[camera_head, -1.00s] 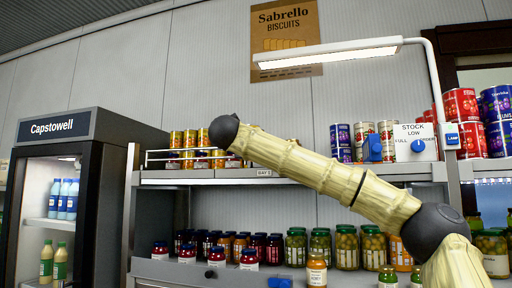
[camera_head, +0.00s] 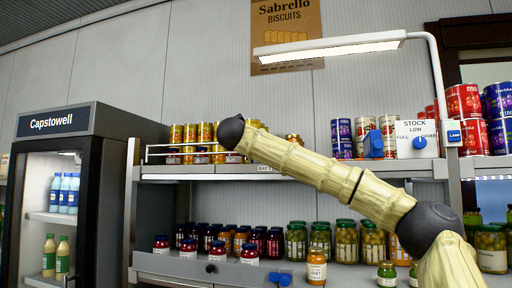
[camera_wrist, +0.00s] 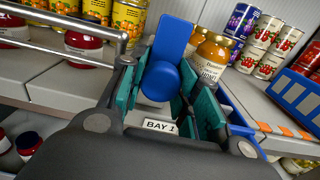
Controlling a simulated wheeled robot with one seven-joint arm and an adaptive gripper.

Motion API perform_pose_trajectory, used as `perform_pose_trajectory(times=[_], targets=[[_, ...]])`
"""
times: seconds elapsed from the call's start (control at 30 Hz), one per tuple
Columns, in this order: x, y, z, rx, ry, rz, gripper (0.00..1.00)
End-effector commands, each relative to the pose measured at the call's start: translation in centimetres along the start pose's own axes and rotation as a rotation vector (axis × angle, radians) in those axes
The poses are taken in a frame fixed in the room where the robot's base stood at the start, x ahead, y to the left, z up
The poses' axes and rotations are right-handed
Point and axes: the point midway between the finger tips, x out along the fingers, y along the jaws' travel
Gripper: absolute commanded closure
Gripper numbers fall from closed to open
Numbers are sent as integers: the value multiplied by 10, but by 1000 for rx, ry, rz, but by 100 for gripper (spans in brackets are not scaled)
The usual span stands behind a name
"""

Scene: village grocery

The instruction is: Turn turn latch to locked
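The turn latch (camera_wrist: 161,76) shows in the wrist view as a blue round hub with a blue bar that points up and slightly right. It sits at the shelf edge, just beyond the label BAY 1 (camera_wrist: 160,126). My gripper (camera_wrist: 165,68) has its teal fingers apart, one on each side of the latch. The fingers are close to it, but I cannot tell whether they touch it. In the head view my arm crosses in front of the shelf, and the gripper and this latch cannot be made out.
Honey jars (camera_wrist: 205,58) stand close behind the latch. A metal rail (camera_wrist: 70,22) with yellow cans (camera_wrist: 128,17) is at the left. A stock dial panel (camera_head: 414,132) and a lamp (camera_head: 330,47) are at the right. Jars (camera_head: 296,241) line the lower shelf.

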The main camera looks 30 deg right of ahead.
Motion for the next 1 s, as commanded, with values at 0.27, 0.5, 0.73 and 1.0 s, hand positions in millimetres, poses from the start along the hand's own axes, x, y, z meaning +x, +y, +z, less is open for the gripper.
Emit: perform_pose_trajectory(times=[0.27,0.5,0.73,1.0], targets=[[0,-1,0,-15,0,-1,92],[0,-1,-1,-111,0,-1,92],[0,-1,-1,-298,-1,-2,92],[0,-2,0,-555,0,-2,92]])
